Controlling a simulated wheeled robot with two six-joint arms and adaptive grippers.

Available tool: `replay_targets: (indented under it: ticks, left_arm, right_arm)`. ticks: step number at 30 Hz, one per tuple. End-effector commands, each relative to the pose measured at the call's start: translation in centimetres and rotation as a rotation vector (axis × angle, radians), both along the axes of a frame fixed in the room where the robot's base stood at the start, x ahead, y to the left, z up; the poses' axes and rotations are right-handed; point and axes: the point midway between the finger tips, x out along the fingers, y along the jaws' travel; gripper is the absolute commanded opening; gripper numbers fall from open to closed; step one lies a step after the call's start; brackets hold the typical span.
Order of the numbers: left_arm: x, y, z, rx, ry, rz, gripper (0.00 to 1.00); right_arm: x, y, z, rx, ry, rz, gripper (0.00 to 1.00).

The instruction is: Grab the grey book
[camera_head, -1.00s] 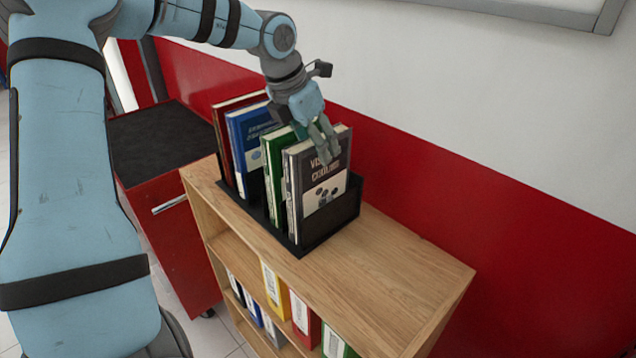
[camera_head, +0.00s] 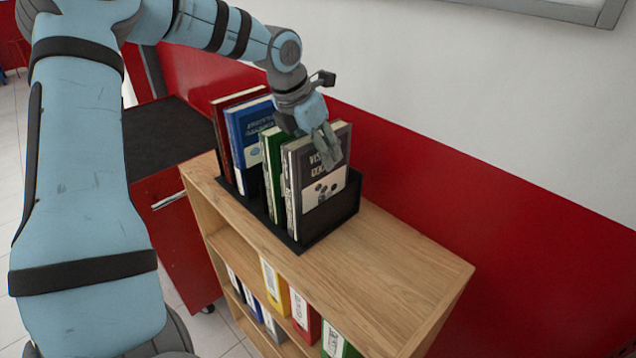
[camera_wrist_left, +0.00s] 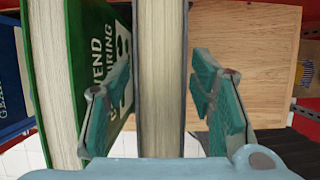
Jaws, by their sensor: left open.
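The grey book (camera_head: 322,180) stands upright at the front right end of a black holder (camera_head: 330,217) on top of the wooden shelf. My left gripper (camera_head: 328,152) is at the upper part of the grey book, with one finger showing in front of its cover. In the left wrist view, the gripper (camera_wrist_left: 160,110) is open, with its fingers on either side of the grey book (camera_wrist_left: 160,70), whose page edges show between them. The left finger is between the grey book and the green book (camera_wrist_left: 85,70). My right gripper is not in view.
The green book (camera_head: 272,175), a blue book (camera_head: 245,145) and a dark red book (camera_head: 222,155) stand in the same holder. The wooden shelf top (camera_head: 400,275) is clear to the right. A red wall (camera_head: 480,200) runs close behind. Several binders stand on the lower shelf.

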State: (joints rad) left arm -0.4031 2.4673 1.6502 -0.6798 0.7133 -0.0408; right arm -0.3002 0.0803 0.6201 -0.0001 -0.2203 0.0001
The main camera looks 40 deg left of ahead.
Motion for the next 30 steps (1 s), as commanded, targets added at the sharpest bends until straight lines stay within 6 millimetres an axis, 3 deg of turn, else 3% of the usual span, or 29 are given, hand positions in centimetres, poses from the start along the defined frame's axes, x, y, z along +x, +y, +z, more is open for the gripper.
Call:
replay_targets:
  ticks: [8, 18, 30]
  left_arm:
    - [0.0, 0.0, -0.02, 0.0, 0.0, 0.0, 0.5]
    - [-0.01, 0.0, -0.03, 0.0, 0.0, 0.0, 0.0]
    - [0.04, 0.02, 0.06, 0.001, -0.002, 0.0, 0.0]
  right_arm:
    - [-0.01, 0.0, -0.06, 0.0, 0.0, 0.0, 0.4]
    - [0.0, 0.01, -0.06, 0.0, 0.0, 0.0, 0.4]
    - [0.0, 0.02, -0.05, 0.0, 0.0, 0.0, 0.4]
